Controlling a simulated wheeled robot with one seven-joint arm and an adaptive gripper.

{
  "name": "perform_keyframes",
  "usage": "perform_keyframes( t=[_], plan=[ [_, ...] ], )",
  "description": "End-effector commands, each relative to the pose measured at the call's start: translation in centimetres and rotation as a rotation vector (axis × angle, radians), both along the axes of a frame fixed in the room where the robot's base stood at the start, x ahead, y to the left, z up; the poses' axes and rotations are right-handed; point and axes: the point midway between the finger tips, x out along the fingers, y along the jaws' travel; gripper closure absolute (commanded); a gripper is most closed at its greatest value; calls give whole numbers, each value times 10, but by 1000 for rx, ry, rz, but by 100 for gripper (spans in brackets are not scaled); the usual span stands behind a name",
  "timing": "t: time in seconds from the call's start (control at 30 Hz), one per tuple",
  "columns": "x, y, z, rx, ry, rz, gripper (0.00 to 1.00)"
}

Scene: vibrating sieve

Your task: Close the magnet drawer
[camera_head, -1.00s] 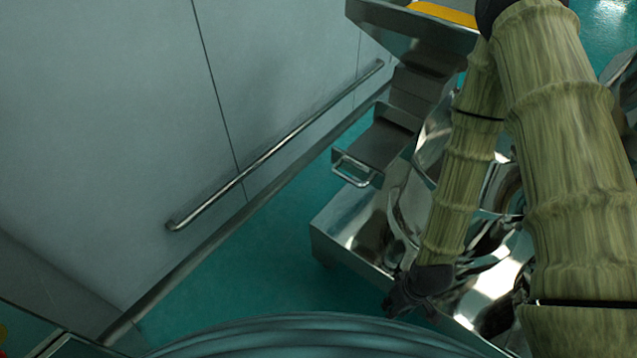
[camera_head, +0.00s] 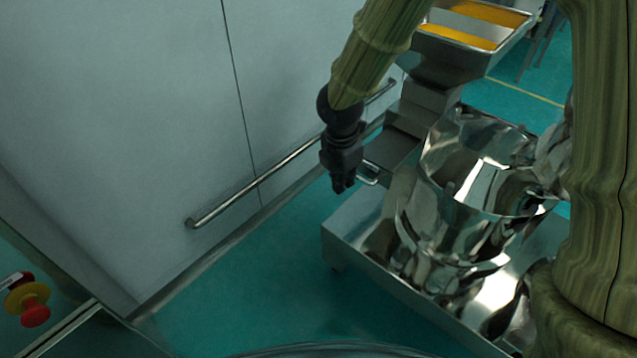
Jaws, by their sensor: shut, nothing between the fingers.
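The magnet drawer (camera_head: 392,147) is the metal box with a bar handle on the side of the sieve machine. Its handle (camera_head: 371,177) shows in part, just right of my gripper's fingers. My gripper (camera_head: 342,188) is black, points down and is shut and empty. It appears in front of the left end of the drawer and hides part of the handle. I cannot tell whether it touches the handle.
The shiny round sieve body (camera_head: 465,190) stands on a metal base (camera_head: 350,235) at the right. A hopper with yellow contents (camera_head: 458,36) is above it. A wall rail (camera_head: 240,188) runs along the left wall. Green floor is free in front. A red emergency button (camera_head: 35,316) is at lower left.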

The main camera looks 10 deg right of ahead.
Motion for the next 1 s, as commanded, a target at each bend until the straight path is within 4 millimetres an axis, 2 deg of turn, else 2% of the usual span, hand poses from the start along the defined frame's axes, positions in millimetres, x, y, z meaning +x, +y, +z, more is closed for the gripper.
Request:
perform_keyframes(
  t=[0.03, 0.13, 0.23, 0.33, 0.57, 1.0],
  plan=[
    [8, 1, 18, -28, -15, 50, 100],
    [18, 3, 40, -74, -27, 131, 100],
    [24, 8, 52, -100, -33, 179, 100],
    [27, 14, 53, -109, -34, 203, 100],
    [31, 17, 27, -109, -33, 215, 100],
    [41, 3, -44, -109, -33, 212, 100]
  ],
)
